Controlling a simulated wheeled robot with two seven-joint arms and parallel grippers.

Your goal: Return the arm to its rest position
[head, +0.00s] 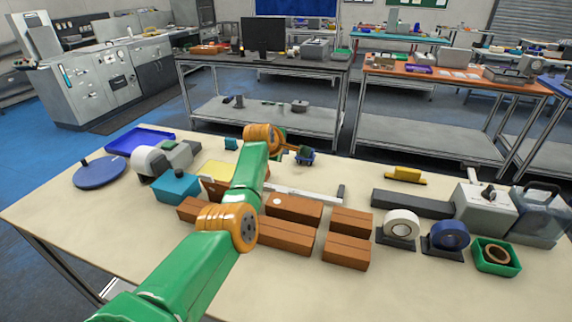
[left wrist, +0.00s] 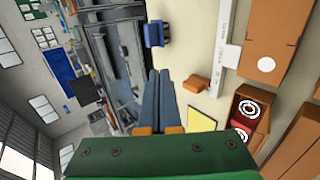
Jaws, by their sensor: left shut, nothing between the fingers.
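My left arm (head: 175,275), green with orange joints, comes in from the lower left and reaches over the middle of the table (head: 330,295). My left gripper (head: 302,152) is near the table's far edge, small and partly hidden behind the orange wrist joint. In the left wrist view its two blue-grey fingers (left wrist: 163,100) lie together with nothing between them. A small blue object (left wrist: 155,33) is on the table beyond the fingertips and apart from them. My right gripper is in neither view.
Several brown boxes (head: 345,250) lie below and right of the arm. A white bar (left wrist: 224,45) and a yellow sheet (left wrist: 203,120) are near the gripper. Tape rolls (head: 402,224) and a scanner-like grey machine (head: 487,212) stand at right. The near right tabletop is clear.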

